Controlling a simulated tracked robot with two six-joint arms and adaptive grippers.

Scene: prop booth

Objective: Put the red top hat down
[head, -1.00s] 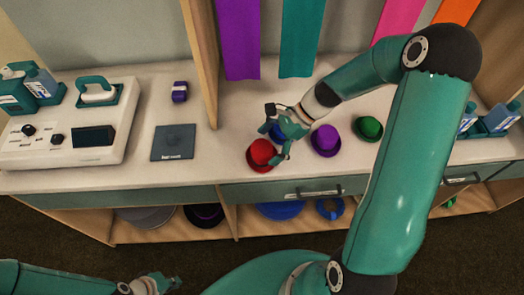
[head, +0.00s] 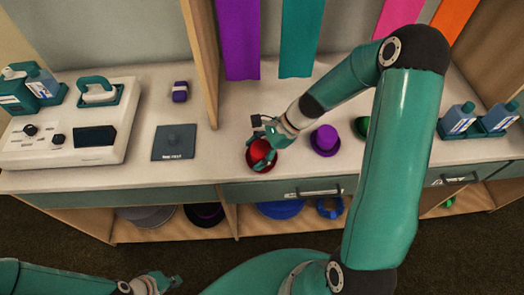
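The red top hat (head: 259,149) is upright at the counter's front, left of the purple hat, its brim looking flat on or just above the white top. My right gripper (head: 263,157) comes from the upper right, with its fingers around the red crown. Whether they press on it is too small to tell. My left gripper (head: 168,282) is low at the bottom left, away from the counter, with nothing seen in it. Its finger gap is unclear.
A purple hat (head: 324,138) and a partly hidden green hat (head: 361,127) stand to the right. A dark square pad (head: 173,153) lies left of the wooden divider (head: 203,60). Blue-teal bottles (head: 460,119) are at the right. Shelves below hold more hats.

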